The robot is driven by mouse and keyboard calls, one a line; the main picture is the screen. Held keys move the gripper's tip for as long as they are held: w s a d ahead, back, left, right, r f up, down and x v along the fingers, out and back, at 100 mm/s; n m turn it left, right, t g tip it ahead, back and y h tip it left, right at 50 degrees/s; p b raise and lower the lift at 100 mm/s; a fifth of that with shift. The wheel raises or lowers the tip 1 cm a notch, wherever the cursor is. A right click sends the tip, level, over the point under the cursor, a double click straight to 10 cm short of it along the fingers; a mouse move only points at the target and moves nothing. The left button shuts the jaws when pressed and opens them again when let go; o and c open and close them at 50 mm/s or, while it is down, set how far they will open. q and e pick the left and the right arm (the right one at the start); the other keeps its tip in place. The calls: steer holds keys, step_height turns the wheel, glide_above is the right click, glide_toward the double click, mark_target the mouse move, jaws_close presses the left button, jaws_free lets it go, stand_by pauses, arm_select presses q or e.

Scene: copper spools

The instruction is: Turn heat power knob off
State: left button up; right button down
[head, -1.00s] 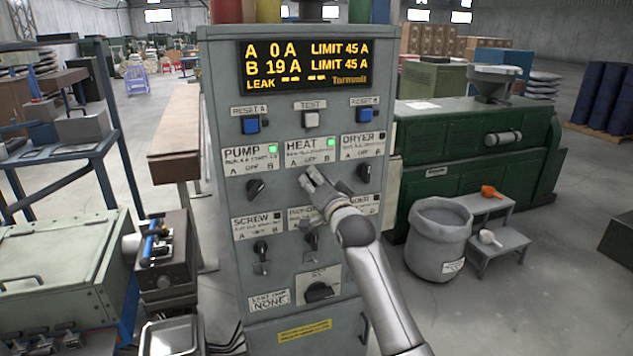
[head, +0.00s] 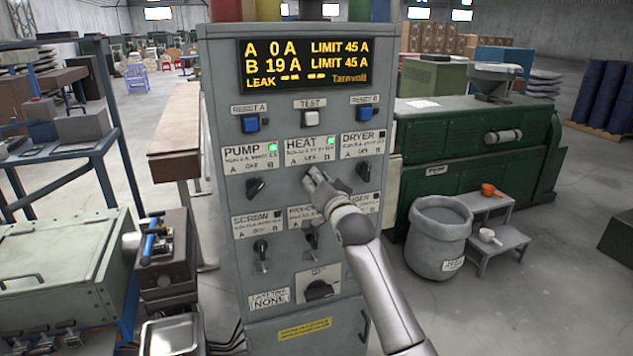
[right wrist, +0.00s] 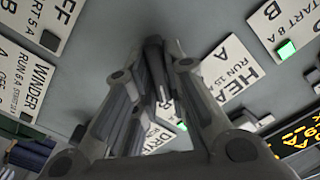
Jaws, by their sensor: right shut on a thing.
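The grey control cabinet (head: 216,200) stands in the middle of the head view. Its HEAT label (head: 308,150) has a lit green lamp (head: 331,141). My right gripper (head: 312,174) is at the panel just below that label and covers most of the knob there. In the right wrist view, its two fingers are closed around the dark heat power knob (right wrist: 154,52), beside the HEAT label (right wrist: 232,72). The knob's exact setting cannot be made out. My left gripper is not in view.
The PUMP knob (head: 256,187) is left of my gripper, and the DRYER knob (head: 363,172) is close on its right. More knobs sit below, under my right arm. The display (head: 302,64) reads A 0 A, B 19 A. A grey bin (head: 438,250) stands to the right.

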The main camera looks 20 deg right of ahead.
steer(key=shift+a+n+p, duration=0.1)
steer(key=shift+n+p, duration=0.2)
steer(key=shift+n, duration=3.3)
steer(key=c, duration=1.5)
jaws_free()
steer(key=shift+o, duration=0.2)
steer(key=s, duration=1.2)
steer(key=shift+d, duration=0.2)
